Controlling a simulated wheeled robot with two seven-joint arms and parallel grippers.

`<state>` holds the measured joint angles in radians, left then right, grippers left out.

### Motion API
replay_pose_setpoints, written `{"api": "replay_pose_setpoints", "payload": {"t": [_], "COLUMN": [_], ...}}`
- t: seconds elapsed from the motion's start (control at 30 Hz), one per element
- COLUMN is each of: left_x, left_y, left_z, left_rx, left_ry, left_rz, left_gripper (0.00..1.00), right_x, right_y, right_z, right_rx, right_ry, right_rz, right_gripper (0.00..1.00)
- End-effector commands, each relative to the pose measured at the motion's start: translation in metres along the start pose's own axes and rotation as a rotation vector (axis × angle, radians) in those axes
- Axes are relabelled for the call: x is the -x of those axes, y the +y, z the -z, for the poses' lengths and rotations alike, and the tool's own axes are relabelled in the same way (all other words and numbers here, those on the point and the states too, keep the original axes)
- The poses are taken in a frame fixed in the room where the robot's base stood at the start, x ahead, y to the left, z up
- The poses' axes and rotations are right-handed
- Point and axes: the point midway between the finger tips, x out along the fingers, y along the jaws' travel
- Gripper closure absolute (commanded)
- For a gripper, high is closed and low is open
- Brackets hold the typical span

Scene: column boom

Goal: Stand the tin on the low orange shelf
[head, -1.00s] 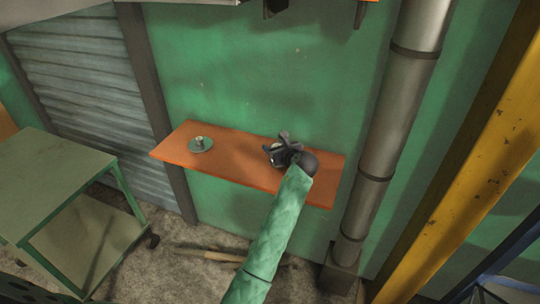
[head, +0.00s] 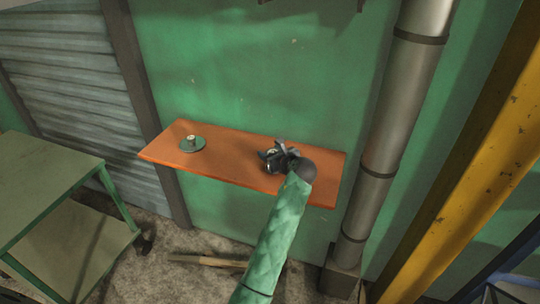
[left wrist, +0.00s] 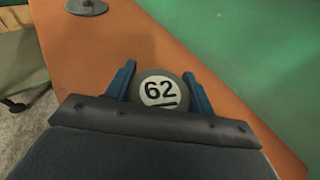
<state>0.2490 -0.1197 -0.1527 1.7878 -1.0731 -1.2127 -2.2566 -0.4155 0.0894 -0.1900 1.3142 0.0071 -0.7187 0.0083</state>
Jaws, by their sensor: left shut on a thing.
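The low orange shelf (head: 225,163) runs along the green wall in the head view and fills much of the left wrist view (left wrist: 135,45). My left gripper (head: 270,156) is over its right half. In the left wrist view its blue fingers (left wrist: 159,74) are shut on the tin (left wrist: 160,90), one on each side. In the head view the gripper mostly hides the tin. I cannot tell whether its base touches the shelf. My right gripper is not in view.
A small round green disc with a short knob (head: 192,144) sits on the shelf's left part. A grey pipe (head: 385,140) stands right of the shelf, before a yellow post (head: 455,150). A green cart (head: 45,185) is at left. The shelf between disc and gripper is clear.

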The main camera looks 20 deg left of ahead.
Motion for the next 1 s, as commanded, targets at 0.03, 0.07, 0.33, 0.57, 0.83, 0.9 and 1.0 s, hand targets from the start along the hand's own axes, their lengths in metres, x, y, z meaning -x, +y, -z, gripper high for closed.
{"api": "replay_pose_setpoints", "payload": {"t": [0.03,0.07,0.33,0.57,0.83,0.9,1.0], "left_x": [0.0004,0.0007,0.0016,0.001,0.0007,0.0006,0.0007], "left_y": [0.0002,0.0002,0.0003,0.0003,0.0002,0.0002,0.0002], "left_z": [0.0023,0.0026,0.0021,0.0037,0.0049,0.0049,0.0048], "left_rx": [0.0,0.0,0.0,0.0,0.0,0.0,0.0], "left_ry": [0.0,0.0,-0.001,0.0,0.0,0.0,0.0], "left_rz": [0.0,0.0,0.0,0.0,0.0,0.0,0.0], "left_gripper": [0.78,0.78,0.78,0.78,0.25,0.25,0.25], "right_x": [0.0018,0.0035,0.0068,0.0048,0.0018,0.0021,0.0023], "right_y": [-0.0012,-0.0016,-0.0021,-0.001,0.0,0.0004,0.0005], "right_z": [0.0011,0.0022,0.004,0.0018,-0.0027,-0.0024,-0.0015], "right_rx": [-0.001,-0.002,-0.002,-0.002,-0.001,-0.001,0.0], "right_ry": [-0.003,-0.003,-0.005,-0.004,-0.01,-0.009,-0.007], "right_rz": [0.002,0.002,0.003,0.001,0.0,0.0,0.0], "right_gripper": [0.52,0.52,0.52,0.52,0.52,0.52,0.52]}}
